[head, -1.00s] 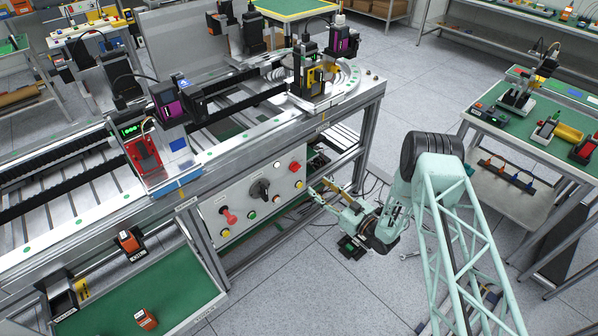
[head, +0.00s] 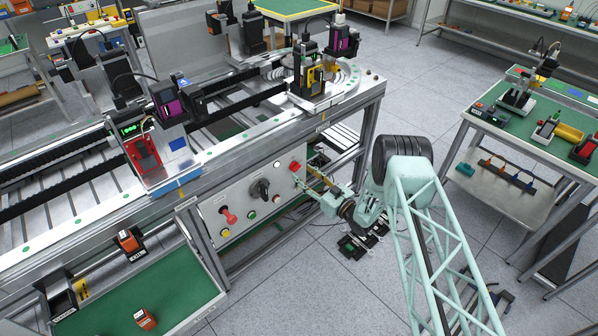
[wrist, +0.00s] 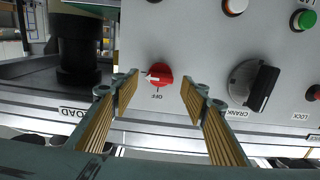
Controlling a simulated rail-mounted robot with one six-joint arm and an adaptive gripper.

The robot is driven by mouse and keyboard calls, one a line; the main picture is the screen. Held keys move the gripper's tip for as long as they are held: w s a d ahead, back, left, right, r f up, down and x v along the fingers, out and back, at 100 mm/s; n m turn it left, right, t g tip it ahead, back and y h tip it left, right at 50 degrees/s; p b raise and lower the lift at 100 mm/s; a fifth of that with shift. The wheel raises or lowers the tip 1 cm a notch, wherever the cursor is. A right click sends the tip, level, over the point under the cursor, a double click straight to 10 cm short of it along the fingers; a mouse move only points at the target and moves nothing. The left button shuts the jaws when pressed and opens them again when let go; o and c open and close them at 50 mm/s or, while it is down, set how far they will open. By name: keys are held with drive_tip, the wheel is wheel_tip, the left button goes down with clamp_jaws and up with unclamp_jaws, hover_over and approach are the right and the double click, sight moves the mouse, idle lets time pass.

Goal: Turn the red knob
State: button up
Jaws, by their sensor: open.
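The red knob (head: 294,167) sits at the right end of the grey control panel (head: 241,207) on the bench's front. In the wrist view the red knob (wrist: 159,76) is round, with a white pointer turned left and an upside-down OFF label just below it. My gripper (wrist: 160,92) is open and empty, its two ribbed fingers to either side of the knob in the picture. The fingertips seem short of the panel, but the exact gap cannot be told. In the head view my gripper (head: 304,182) is close to the knob, at its lower right.
A black crank knob (wrist: 254,84) is right of the red knob in the wrist view, with a green button (wrist: 305,20) beyond it. A red mushroom button (head: 228,215) is at the panel's left. A dark cylinder (wrist: 78,48) stands left of my fingers.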

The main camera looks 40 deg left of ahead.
sight(296, 168)
drive_tip(key=shift+w+a, duration=0.15)
drive_tip(key=shift+a, duration=0.7)
drive_tip(key=shift+w+a, duration=0.1)
drive_tip(key=shift+a, duration=0.75)
drive_tip(key=c, duration=0.8)
drive_tip(key=shift+c, duration=0.2)
drive_tip(key=shift+n+b, duration=0.5)
drive_tip(key=shift+b, duration=0.05)
drive_tip(key=shift+n+b, duration=6.25)
drive_tip(key=shift+n, duration=2.25)
